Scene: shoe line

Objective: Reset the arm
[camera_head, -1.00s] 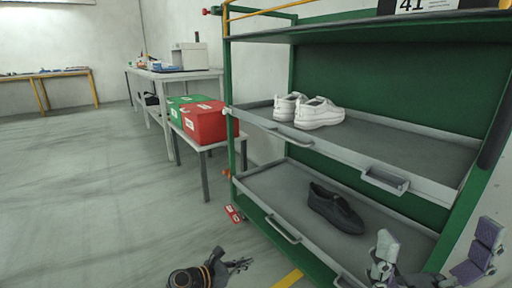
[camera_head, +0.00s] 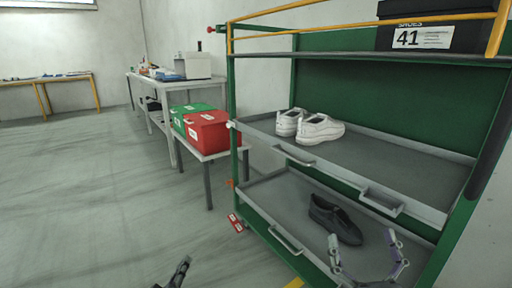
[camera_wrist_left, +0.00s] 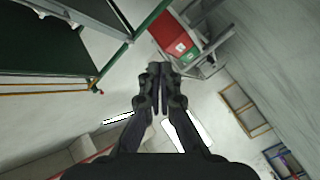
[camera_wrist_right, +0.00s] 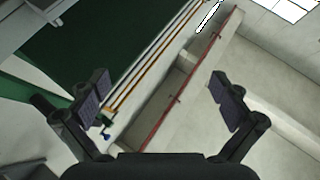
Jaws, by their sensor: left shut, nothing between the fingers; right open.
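My left gripper (camera_head: 180,270) shows at the bottom of the head view, low in front of the rack and over the floor. In the left wrist view (camera_wrist_left: 158,85) its fingers are together with nothing between them. My right gripper (camera_head: 368,262) is at the lower right of the head view, in front of the rack's lower shelf. Its fingers are spread apart and empty, as the right wrist view (camera_wrist_right: 160,95) also shows. Most of both arms is out of the head view.
A green shoe rack (camera_head: 238,110) fills the right. White shoes (camera_head: 318,130) stand on its middle shelf, a black shoe (camera_head: 335,218) on its lower shelf. A box marked 41 (camera_head: 425,38) is on top. Red (camera_head: 208,130) and green (camera_head: 190,110) boxes sit on a side table. The left floor is clear.

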